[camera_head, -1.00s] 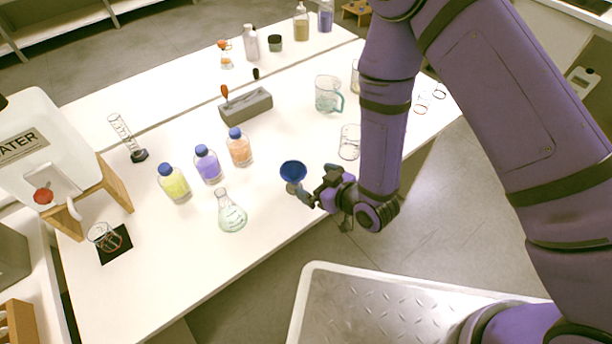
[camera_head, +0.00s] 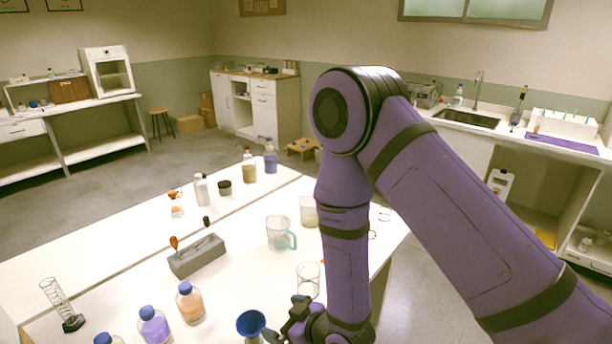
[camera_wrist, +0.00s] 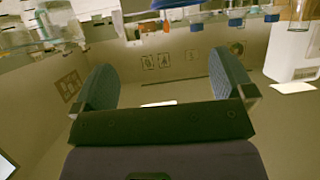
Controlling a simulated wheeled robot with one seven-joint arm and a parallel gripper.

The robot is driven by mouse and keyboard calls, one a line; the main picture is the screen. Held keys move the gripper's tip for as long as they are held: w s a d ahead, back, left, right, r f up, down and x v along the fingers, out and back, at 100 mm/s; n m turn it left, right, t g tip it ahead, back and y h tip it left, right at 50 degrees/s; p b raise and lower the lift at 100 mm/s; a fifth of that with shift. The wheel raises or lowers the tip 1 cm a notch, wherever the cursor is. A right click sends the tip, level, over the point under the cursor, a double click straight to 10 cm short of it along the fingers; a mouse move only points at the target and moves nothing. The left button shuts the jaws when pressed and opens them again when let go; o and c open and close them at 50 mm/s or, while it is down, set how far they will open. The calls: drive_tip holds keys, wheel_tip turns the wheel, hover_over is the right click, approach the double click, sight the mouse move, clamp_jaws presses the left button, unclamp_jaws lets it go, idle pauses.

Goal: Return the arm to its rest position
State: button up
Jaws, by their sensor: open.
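My gripper (camera_head: 285,332) is at the lower edge of the head view, over the front edge of the white table. In the wrist view my gripper (camera_wrist: 168,90) shows two blue-padded fingers wide apart with nothing between them. A blue funnel (camera_head: 251,323) is close to the left of the gripper in the head view; I cannot tell what supports it. My purple arm is bent, with its elbow high and its forearm hanging down.
On the table (camera_head: 235,262) stand a glass mug (camera_head: 280,233), a beaker (camera_head: 308,280), an orange bottle (camera_head: 190,304), a purple bottle (camera_head: 154,327) and a grey block (camera_head: 197,255). A sink counter (camera_head: 470,122) is at the back right.

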drive_tip(key=w+d+r+m+h, duration=0.1)
drive_tip(key=w+d+r+h, duration=0.15)
drive_tip(key=d+r, duration=0.35)
drive_tip(key=w+d+r+m+t+h, duration=0.1)
drive_tip(key=w+d+r, duration=0.25)
drive_tip(key=r, duration=0.45)
drive_tip(key=w+d+r+m+h, duration=0.1)
drive_tip(key=w+d+r+h, duration=0.2)
drive_tip(key=r, duration=0.4)
drive_tip(key=s+d+r+m+h, duration=0.2)
drive_tip(key=s+d+r+m, duration=0.25)
drive_tip(key=d+r, duration=0.75)
drive_tip(key=s+d+r+m+g, duration=0.1)
drive_tip(key=s+d+r, duration=0.2)
drive_tip(key=s, duration=0.3)
drive_tip(key=s+d+r+m+g+h, duration=0.1)
drive_tip(key=s+d+r, duration=0.2)
drive_tip(key=s, duration=0.4)
drive_tip(key=s+d+r+m+g+h, duration=0.1)
drive_tip(key=s+d+r, duration=0.1)
drive_tip(key=s+d, duration=0.3)
drive_tip(key=shift+s+r+m, duration=0.35)
drive_tip(key=shift+s+r, duration=0.05)
drive_tip(key=shift+s, duration=0.75)
drive_tip(key=shift+c, duration=0.5)
